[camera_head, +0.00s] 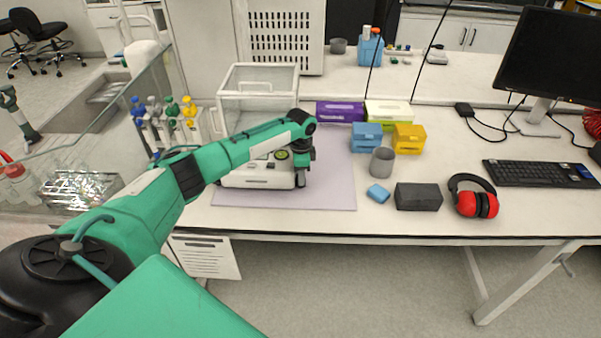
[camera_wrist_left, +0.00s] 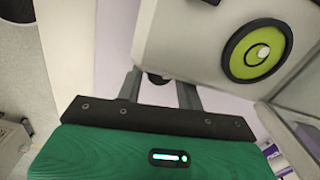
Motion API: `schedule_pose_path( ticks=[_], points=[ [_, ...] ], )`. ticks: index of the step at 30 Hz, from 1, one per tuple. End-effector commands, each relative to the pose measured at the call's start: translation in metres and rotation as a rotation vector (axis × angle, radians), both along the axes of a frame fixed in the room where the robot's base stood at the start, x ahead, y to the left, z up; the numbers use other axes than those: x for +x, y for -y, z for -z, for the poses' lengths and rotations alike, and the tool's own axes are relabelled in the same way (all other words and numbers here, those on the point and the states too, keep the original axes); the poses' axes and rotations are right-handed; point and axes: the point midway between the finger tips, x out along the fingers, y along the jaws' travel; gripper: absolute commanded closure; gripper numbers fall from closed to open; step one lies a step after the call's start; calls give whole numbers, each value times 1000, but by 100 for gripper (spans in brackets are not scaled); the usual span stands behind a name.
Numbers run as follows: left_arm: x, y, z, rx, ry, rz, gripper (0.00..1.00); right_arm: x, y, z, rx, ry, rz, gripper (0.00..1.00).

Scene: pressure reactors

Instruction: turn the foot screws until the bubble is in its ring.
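The white balance (camera_head: 245,178) stands on a pale lilac mat (camera_head: 330,185), with a clear draft shield (camera_head: 258,85) at its back. Its round green bubble level (camera_head: 281,154) is on top; it is large in the left wrist view (camera_wrist_left: 257,52). The pale bubble lies near the small dark ring at the centre; I cannot tell whether it is fully inside. My left gripper (camera_head: 302,182) points down at the balance's right front corner. In the wrist view its fingers are apart, with a dark foot screw (camera_wrist_left: 156,78) partly visible between them under the housing. My right gripper is not in view.
Purple (camera_head: 340,111) and green-white boxes stand behind the mat. Blue and yellow boxes (camera_head: 409,138), a grey cup (camera_head: 382,162), a dark box (camera_head: 418,196) and red ear defenders (camera_head: 474,196) are to the right.

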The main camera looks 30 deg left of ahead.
Motion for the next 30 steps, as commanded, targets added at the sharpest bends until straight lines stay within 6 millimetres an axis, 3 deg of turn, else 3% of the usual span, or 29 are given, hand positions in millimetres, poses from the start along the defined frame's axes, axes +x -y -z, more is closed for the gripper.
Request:
schedule_pose_path(
  ticks=[14, 30],
  points=[
    [1, 0, -9, 0, 3, 0, 50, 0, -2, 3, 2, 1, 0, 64],
    [1, 0, -118, 0, 4, 1, 50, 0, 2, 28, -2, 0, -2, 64]
  ],
)
